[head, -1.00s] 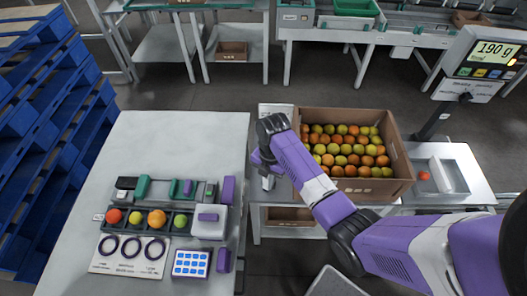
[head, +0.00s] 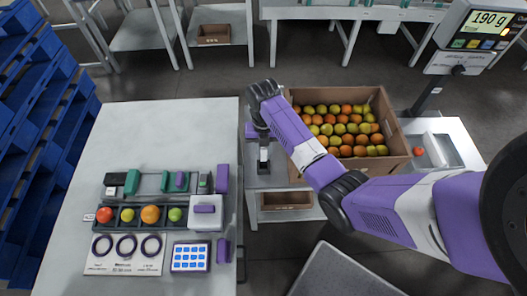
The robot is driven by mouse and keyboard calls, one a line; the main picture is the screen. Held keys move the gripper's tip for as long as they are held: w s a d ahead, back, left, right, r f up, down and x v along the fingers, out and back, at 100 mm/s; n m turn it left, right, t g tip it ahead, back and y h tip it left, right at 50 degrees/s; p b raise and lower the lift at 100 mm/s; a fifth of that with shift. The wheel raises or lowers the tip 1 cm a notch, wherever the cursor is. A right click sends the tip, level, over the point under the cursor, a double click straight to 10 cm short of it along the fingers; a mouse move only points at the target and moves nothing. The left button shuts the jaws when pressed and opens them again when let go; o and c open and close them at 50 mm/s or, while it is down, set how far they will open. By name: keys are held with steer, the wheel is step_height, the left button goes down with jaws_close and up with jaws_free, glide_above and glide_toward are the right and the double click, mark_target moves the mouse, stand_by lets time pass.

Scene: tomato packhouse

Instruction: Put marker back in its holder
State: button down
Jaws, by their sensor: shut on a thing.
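I cannot tell for sure which thing is the marker's holder. A row of small green and dark holders (head: 132,182) stands at the back of the items on the pale table, left of my gripper. One of them has a purple piece (head: 181,180) in it.
The pale table (head: 185,125) is bare in its back half. A dark tray (head: 167,226) holds several fruits, beside a white box (head: 206,222), a ring card (head: 124,268) and a blue-dotted pad (head: 190,257). A cardboard box of fruit (head: 391,121) stands right of my gripper.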

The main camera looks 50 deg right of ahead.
mark_target(264, 160)
steer(key=shift+f+b, duration=0.45)
steer(key=shift+f, duration=0.6)
steer(key=shift+f+b, duration=0.85)
steer(key=shift+f, duration=1)
stand_by(0.4)
steer(key=c, duration=1.2)
jaws_free()
steer(key=c, duration=0.3)
steer(key=shift+r, duration=0.1)
steer(key=shift+c, duration=0.2)
step_height(264, 160, up, 7)
steer(key=p, duration=0.7)
